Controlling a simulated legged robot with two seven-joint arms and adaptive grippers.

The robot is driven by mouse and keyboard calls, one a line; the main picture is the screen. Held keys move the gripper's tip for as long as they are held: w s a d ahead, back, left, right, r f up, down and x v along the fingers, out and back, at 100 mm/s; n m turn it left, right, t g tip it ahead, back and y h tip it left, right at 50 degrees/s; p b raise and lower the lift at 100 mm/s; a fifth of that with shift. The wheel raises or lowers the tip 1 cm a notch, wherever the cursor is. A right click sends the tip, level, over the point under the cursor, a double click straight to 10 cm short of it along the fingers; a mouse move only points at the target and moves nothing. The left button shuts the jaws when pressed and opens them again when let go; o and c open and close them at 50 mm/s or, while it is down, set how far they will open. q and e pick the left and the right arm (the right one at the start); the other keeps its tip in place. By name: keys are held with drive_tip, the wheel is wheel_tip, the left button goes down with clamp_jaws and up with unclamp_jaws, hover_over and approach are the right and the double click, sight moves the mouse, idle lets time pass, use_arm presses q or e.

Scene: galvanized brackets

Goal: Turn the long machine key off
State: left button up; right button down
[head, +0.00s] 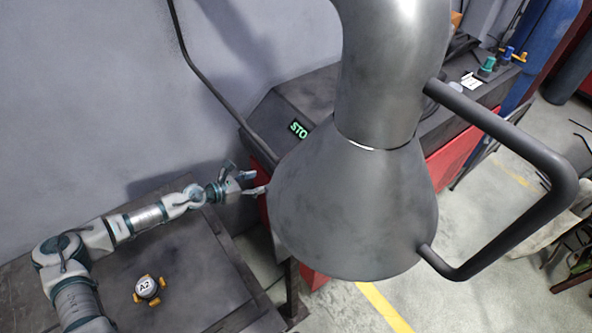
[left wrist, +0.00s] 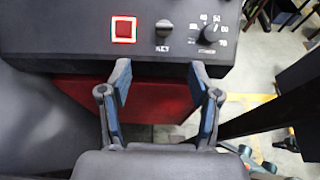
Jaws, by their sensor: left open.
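The machine key (left wrist: 164,30) is a grey knob above a KEY label on the dark control panel (left wrist: 60,35) in the left wrist view. Its exact angle is hard to tell at this size. My left gripper (left wrist: 160,75) is open and empty, its two blue-padded fingers pointing at the panel, below the key and apart from it. In the head view the left gripper (head: 250,183) is beside the machine (head: 290,105), at the left edge of a large metal hood (head: 350,200). The hood hides the key there. My right gripper is not in view.
A red-lit square button (left wrist: 123,29) is left of the key and a round dial (left wrist: 211,33) right of it. The hood and its thick bar handle (head: 520,220) fill the head view's middle. An A2 knob (head: 147,288) is on the dark table (head: 200,262).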

use_arm(q)
drive_tip(key=b+x, duration=0.1)
drive_tip(key=x, duration=1.5)
drive_tip(key=shift+d+f, duration=0.25)
drive_tip(key=shift+w+d+f, duration=0.15)
drive_tip(key=shift+w+d, duration=0.05)
drive_tip(key=shift+d, duration=0.6)
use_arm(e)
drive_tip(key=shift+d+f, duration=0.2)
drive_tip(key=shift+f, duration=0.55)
